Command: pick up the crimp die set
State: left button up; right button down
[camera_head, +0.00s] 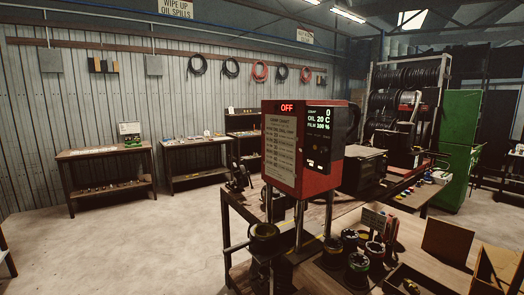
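Several dark round pieces that look like crimp die sets stand close together on the wooden bench at the lower right. One (349,239) is at the back, one (375,250) is on the right, one (333,250) is on the left, and one with a green band (357,268) is in front. I cannot tell which one the task names. The red crimper (300,150) stands behind them to the left, with a lit panel reading OFF. A dark round head (264,238) sits low at its front. Neither of my grippers is in view.
The bench (318,279) carries a small upright rack (378,221) behind the round pieces and open wooden boxes (498,268) at the right. A green cabinet (462,130) and hose reels (405,95) stand behind. Open concrete floor (150,235) lies to the left.

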aim_at(333, 247)
jog(key=k+j+z, duration=0.15)
jog(key=z, duration=0.2)
jog(key=k+j+z, duration=0.1)
jog(key=k+z, duration=0.25)
jog(key=i, duration=0.05)
